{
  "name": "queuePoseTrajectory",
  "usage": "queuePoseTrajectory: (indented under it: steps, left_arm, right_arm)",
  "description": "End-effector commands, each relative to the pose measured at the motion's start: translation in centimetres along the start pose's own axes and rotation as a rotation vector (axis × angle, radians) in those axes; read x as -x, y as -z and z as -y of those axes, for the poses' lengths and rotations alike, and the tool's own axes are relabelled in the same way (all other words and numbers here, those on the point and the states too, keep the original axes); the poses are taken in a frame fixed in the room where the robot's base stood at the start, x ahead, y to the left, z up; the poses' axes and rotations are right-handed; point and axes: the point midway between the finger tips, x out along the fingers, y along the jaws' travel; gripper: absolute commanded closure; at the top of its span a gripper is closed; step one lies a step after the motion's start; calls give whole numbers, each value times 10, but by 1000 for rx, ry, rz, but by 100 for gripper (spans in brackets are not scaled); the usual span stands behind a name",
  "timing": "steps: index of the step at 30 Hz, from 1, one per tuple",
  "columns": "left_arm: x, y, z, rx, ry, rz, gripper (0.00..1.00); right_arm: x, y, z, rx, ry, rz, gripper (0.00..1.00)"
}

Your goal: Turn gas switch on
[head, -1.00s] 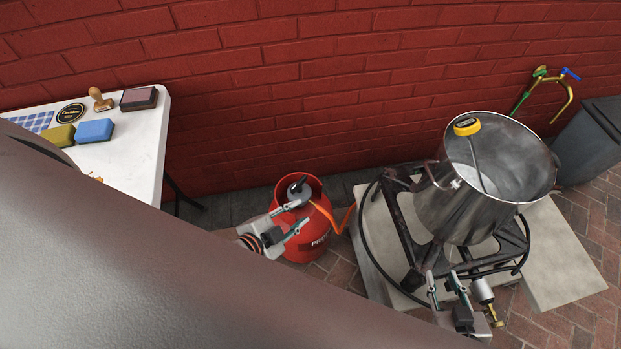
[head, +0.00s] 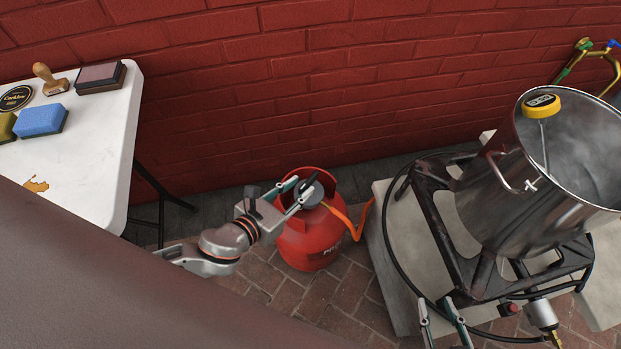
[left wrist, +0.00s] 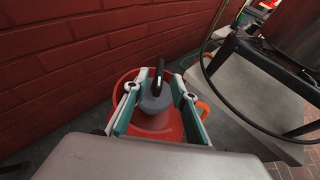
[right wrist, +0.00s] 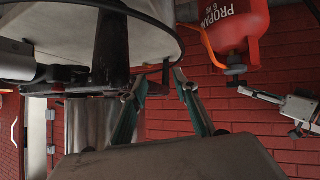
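The red propane cylinder (head: 312,242) stands on the brick paving by the wall. On its top is a grey regulator (head: 308,196) with a black switch lever, seen upright in the left wrist view (left wrist: 157,76). My left gripper (head: 295,190) is open, its fingers on either side of the regulator; whether they touch it I cannot tell. In the left wrist view the fingers (left wrist: 159,78) stand apart around the regulator. My right gripper (head: 441,312) is open and empty in front of the burner stand. In its wrist view its fingertips (right wrist: 158,78) are apart.
An orange hose (head: 347,222) runs from the regulator toward the burner stand (head: 447,240), which carries a large steel pot (head: 500,200). A pale slab (head: 390,255) lies beneath. A white table (head: 95,165) with stamps and sponges is at left.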

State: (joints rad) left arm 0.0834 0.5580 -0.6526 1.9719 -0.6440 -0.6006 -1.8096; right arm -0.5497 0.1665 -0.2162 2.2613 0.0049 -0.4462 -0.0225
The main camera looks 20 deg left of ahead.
Motion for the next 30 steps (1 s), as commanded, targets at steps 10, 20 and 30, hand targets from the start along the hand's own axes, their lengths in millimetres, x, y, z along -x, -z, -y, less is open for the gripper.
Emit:
queuePoseTrajectory:
  steps: [10,20,30]
  left_arm:
    - [-46,4,1,6,1,-5,74]
    - [-51,1,1,6,1,-2,74]
    - [-51,2,0,6,0,-2,100]
  right_arm:
    - [-3,1,6,-13,12,-8,70]
    - [-3,4,6,-16,12,-15,70]
    - [-3,4,6,-16,12,-16,70]
